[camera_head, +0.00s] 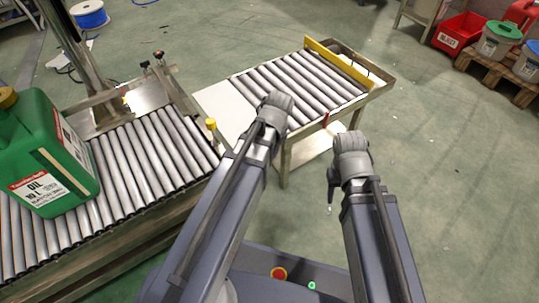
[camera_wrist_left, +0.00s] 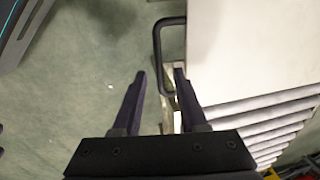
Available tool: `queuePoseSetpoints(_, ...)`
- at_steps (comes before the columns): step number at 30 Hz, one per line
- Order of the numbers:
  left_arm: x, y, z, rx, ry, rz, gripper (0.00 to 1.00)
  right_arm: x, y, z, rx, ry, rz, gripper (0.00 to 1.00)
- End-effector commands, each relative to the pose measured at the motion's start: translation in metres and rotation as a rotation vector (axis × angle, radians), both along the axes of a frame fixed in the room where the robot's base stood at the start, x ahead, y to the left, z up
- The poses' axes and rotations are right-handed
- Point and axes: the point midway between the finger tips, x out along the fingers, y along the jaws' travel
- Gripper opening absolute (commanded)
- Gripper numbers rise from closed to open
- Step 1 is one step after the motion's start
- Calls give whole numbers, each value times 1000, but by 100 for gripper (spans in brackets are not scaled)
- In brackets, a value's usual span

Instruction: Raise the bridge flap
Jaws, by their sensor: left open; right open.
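The bridge flap is a pale flat panel (camera_head: 222,107) at the left end of the right roller table, beside the left conveyor. It looks about level with the rollers; its exact tilt is unclear. The flap (camera_wrist_left: 240,50) fills the upper right of the left wrist view. A black loop handle (camera_wrist_left: 158,50) sticks out from its edge. My left gripper (camera_wrist_left: 160,77) is open, with the handle bar between its fingertips in the picture; the depth is unclear. My arm hides it in the head view. My right gripper (camera_head: 331,192) is open and empty, hanging right of the roller table.
A green oil canister (camera_head: 45,150) stands on the left roller conveyor (camera_head: 150,150). The right roller table (camera_head: 300,85) has a yellow end stop (camera_head: 340,66). A red bin (camera_head: 460,33) and buckets stand at the far right. The floor at right is clear.

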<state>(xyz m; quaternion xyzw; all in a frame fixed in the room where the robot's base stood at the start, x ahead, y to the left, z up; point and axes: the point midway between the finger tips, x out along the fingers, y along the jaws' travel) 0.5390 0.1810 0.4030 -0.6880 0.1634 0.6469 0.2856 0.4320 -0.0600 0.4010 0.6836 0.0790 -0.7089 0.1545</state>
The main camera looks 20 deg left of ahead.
Motion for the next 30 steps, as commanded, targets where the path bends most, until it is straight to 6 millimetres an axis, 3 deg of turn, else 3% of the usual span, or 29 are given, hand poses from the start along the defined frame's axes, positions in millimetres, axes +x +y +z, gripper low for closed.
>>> queuePoseSetpoints(3,1,1,-10,0,0,0,42,0,0,-10,0,-1,-1,50)
queuePoseSetpoints(11,1,1,-9,0,0,0,42,0,0,-9,0,-1,0,50)
queuePoseSetpoints(23,1,1,-9,0,0,0,0,0,0,-9,0,-1,0,50)
queuePoseSetpoints(30,1,1,-9,0,0,0,0,0,0,-9,0,-1,0,50)
